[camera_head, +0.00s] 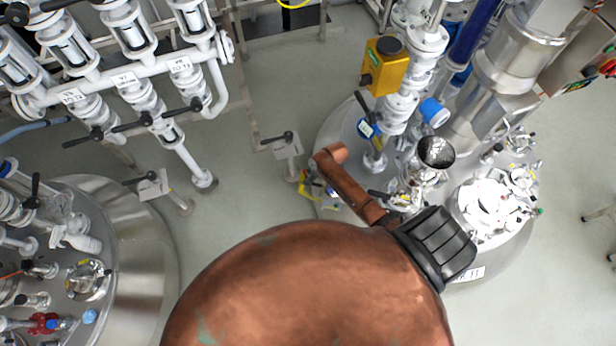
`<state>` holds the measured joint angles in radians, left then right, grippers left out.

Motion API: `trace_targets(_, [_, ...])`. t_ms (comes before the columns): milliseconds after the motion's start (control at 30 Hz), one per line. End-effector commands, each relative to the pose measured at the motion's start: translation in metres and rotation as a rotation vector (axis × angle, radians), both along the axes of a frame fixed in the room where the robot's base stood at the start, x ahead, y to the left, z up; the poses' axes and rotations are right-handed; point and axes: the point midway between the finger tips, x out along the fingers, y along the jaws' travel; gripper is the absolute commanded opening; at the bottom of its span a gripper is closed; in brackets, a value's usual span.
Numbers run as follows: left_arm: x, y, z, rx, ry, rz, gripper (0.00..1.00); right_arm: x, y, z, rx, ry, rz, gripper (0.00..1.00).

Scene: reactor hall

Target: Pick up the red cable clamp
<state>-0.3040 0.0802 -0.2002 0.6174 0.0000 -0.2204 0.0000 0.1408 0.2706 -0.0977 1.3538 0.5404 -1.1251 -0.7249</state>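A small red part (43,322), possibly the red cable clamp, lies among the fittings on the left steel vessel, near the lower left corner; its shape is too small to tell for sure. My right gripper (335,161) shows copper-coloured, reaching up and left from a black ribbed part at the large copper-coloured rounded body of my arm. Its fingers are seen edge-on over the left rim of the right vessel, far to the right of the red part. Whether they are apart is unclear. My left gripper is out of view.
The left steel vessel (145,262) carries several valves and fittings. White valve piping (150,70) fills the upper left.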

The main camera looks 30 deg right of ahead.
Motion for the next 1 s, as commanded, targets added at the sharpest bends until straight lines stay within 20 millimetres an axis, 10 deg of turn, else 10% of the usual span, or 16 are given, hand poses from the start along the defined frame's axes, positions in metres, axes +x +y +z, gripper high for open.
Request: trace_targets(1000, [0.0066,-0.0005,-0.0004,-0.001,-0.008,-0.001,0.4,0.0003,0.0002,-0.0027,0.0,0.0,-0.001,0.0])
